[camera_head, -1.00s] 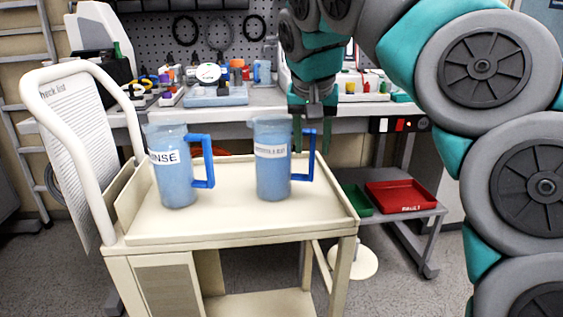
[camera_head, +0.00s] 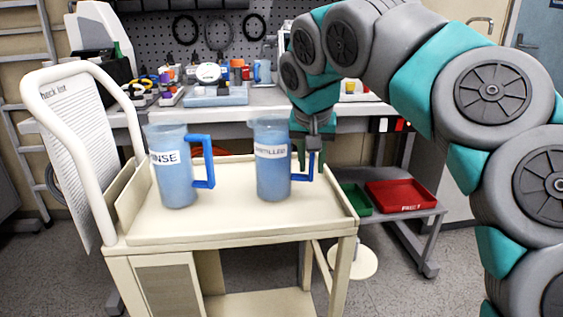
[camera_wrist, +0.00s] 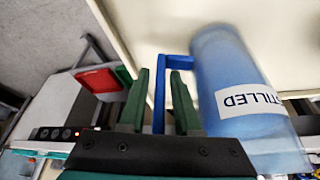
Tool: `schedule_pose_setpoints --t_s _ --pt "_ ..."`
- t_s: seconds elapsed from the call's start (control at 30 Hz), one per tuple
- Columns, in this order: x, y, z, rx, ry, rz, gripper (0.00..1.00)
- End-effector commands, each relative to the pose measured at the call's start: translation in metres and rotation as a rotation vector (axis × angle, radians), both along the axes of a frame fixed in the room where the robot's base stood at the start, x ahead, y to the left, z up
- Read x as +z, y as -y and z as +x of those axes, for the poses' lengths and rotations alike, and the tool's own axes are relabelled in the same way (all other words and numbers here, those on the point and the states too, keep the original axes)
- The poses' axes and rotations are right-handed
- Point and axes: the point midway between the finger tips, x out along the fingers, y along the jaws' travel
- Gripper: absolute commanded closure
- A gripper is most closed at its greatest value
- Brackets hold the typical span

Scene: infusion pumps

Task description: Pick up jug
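Two blue translucent jugs with blue handles stand upright on a cream cart (camera_head: 225,222). The left jug (camera_head: 175,180) is labelled "RINSE", its first letter partly cut off. The right jug (camera_head: 272,178) is labelled "DISTILLED" and shows large in the wrist view (camera_wrist: 235,70), with its handle (camera_wrist: 159,90) between my fingers. My gripper (camera_head: 308,162) is at the right jug's handle, its green fingers pointing down. In the wrist view my gripper (camera_wrist: 160,88) is open, with a gap showing on each side of the handle.
A checklist board (camera_head: 70,140) hangs at the cart's left rail. Behind is a cluttered workbench (camera_head: 240,112). A low shelf to the right holds a red tray (camera_head: 400,196) and a green tray (camera_head: 356,199). The cart top is bare around the jugs.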

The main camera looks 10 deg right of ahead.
Motion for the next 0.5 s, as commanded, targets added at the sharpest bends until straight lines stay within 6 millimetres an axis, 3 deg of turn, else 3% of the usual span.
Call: schedule_pose_setpoints --t_s 0.03,0.27,0.5 --pt "0.0000 0.0000 0.0000 0.000 0.000 0.000 0.75" --pt "0.0001 0.0000 0.0001 0.000 0.000 0.000 1.00" --pt "0.0001 0.0000 0.0001 0.000 0.000 0.000 1.00"
